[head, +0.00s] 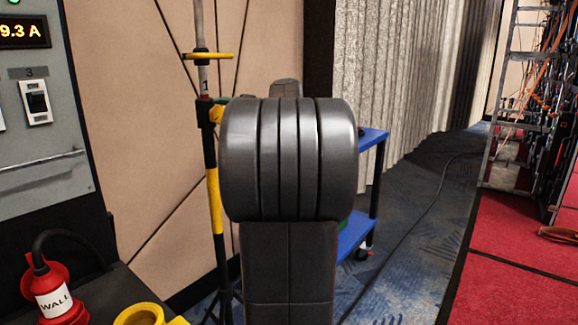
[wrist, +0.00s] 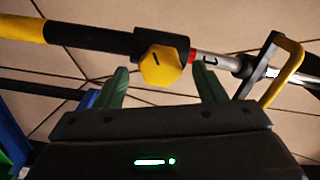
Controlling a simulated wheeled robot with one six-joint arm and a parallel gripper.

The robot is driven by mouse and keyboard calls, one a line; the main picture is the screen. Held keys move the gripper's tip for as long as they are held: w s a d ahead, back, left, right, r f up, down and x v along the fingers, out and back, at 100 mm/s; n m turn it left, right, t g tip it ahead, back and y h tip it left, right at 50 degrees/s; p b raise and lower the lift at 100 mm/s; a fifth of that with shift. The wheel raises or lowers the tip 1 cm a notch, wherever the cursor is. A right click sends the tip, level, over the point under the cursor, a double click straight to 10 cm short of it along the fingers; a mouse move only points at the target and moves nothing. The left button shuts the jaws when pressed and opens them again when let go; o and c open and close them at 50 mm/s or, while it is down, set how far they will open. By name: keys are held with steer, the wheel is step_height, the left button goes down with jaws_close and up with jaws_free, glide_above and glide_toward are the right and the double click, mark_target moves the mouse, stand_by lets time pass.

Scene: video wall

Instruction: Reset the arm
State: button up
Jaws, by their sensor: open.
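My arm (head: 288,180) rises in the middle of the head view, its dark rounded joint covering much of the scene. My gripper is hidden behind it there. In the wrist view my gripper (wrist: 161,72) shows two green fingers spread apart with nothing held between them. Beyond the fingers is a black and yellow pole with a yellow knob (wrist: 163,66). I cannot tell how far the fingers are from it.
A yellow and black stand (head: 214,190) is just left of my arm. A blue cart (head: 374,136) is partly hidden behind it. A grey panel (head: 45,130), a red plug marked WALL (head: 54,298) and a yellow ring (head: 140,315) are at left. Carpet (head: 420,220) is open at right, with a cable.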

steer(key=shift+x, duration=1.45)
